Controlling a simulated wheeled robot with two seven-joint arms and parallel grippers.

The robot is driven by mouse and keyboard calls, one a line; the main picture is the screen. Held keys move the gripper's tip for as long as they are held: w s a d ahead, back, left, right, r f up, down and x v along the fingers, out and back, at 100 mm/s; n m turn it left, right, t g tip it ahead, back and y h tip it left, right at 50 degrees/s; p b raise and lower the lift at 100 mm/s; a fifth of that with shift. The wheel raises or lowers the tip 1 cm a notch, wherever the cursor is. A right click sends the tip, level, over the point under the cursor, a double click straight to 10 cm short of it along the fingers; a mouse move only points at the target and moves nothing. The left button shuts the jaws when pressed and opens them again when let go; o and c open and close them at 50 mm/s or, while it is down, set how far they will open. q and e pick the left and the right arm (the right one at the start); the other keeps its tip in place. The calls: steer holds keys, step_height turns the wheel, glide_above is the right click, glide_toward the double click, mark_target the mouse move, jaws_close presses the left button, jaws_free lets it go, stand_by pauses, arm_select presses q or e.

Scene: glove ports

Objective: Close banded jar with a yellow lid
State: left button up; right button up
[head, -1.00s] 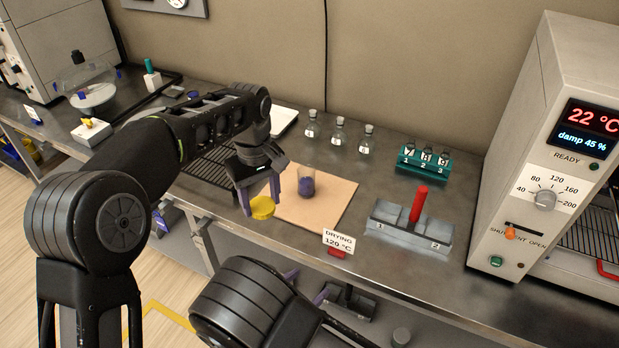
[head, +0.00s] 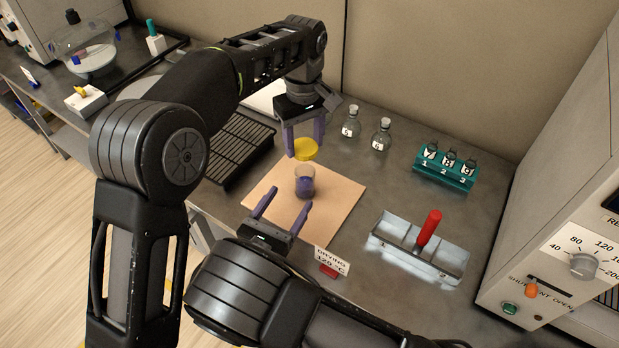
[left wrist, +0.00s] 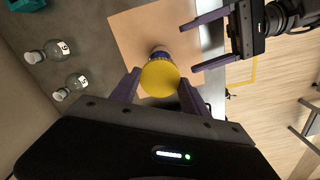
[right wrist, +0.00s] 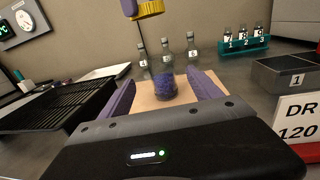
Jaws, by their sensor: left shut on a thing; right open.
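The jar (head: 305,183) is clear with dark blue-purple contents and stands upright, without a lid on it, on a tan mat (head: 335,197). It also shows in the right wrist view (right wrist: 164,88). My left gripper (head: 305,150) is shut on the yellow lid (head: 306,147), holding it above and slightly behind the jar. In the left wrist view the lid (left wrist: 160,76) partly hides the jar. My right gripper (head: 283,210) is open and empty, low at the front of the mat, its fingers pointing towards the jar and apart from it.
Stoppered flasks (head: 381,136) stand behind the mat. A black rack (head: 238,148) lies to the left. A teal vial holder (head: 446,167), a grey tray with a red handle (head: 420,247) and a drying sign (head: 330,262) stand to the right. The mat around the jar is clear.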

mark_target(309, 171)
steer(key=shift+x, duration=6.05)
steer(key=shift+s, duration=0.1)
jaws_close()
